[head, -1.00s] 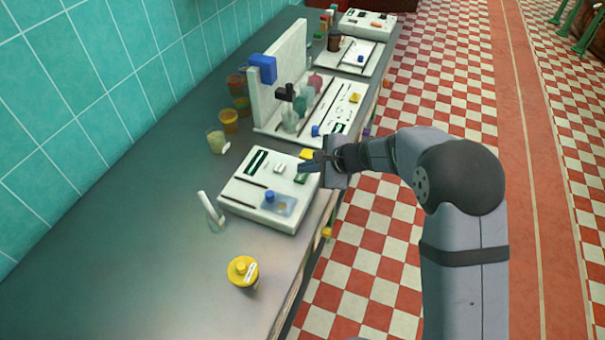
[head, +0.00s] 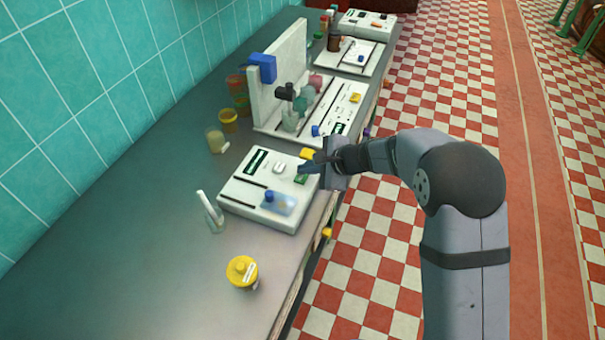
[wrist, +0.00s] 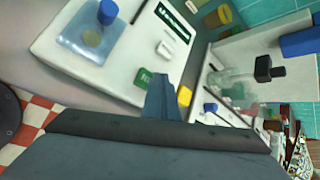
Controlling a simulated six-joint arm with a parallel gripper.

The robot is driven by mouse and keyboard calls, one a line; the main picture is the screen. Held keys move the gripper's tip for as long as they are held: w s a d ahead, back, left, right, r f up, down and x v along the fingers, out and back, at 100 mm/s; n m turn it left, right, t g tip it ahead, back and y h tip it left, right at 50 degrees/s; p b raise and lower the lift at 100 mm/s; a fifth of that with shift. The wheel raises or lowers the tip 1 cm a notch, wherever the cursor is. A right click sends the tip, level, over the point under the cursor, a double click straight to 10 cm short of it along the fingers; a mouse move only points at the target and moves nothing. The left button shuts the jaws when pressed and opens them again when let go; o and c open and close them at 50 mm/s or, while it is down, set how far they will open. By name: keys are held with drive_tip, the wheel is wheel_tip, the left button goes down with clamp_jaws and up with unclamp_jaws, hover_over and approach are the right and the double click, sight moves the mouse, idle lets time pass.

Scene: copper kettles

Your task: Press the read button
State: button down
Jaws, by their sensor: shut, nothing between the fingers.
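The white instrument box (head: 240,188) sits on the counter, with a dark display, slots and a clear holder with a blue-capped vial (head: 269,197). A green button with white marking (head: 301,179), which looks like the read button, is on its right side. It also shows in the wrist view (wrist: 143,78), just left of my fingertips. My gripper (head: 303,168) is shut and empty, its tips over the box close to the green button. I cannot tell whether they touch it. A small white block (wrist: 165,49) lies beyond the tips and a yellow piece (wrist: 184,96) to their right.
A tall white stand with a blue block (head: 261,68) is farther along the counter.

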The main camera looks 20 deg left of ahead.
sight(306, 177)
idle(0.5)
drive_tip(key=shift+r+p, duration=0.6)
drive_tip(key=shift+r, duration=0.2)
drive_tip(key=shift+r, duration=0.1)
wheel_tip(306, 177, up, 5)
drive_tip(key=p, duration=0.3)
drive_tip(key=shift+p, duration=0.4)
idle(0.4)
drive_tip(key=s+d+n+g+h, duration=0.1)
drive_tip(key=s+d+n+h, duration=0.2)
drive_tip(key=s+d, duration=0.5)
drive_tip(key=s+d+n+g+h, duration=0.1)
drive_tip(key=s+d+n, duration=0.4)
drive_tip(key=d, duration=1.2)
drive_tip(key=s+d+n+g+h, duration=0.1)
drive_tip(key=s+d+n+h, duration=0.3)
drive_tip(key=s+d, duration=0.7)
drive_tip(key=shift+d+f+n+h, duration=0.3)
drive_tip(key=shift+d+f, duration=0.05)
drive_tip(key=shift+d, duration=0.45)
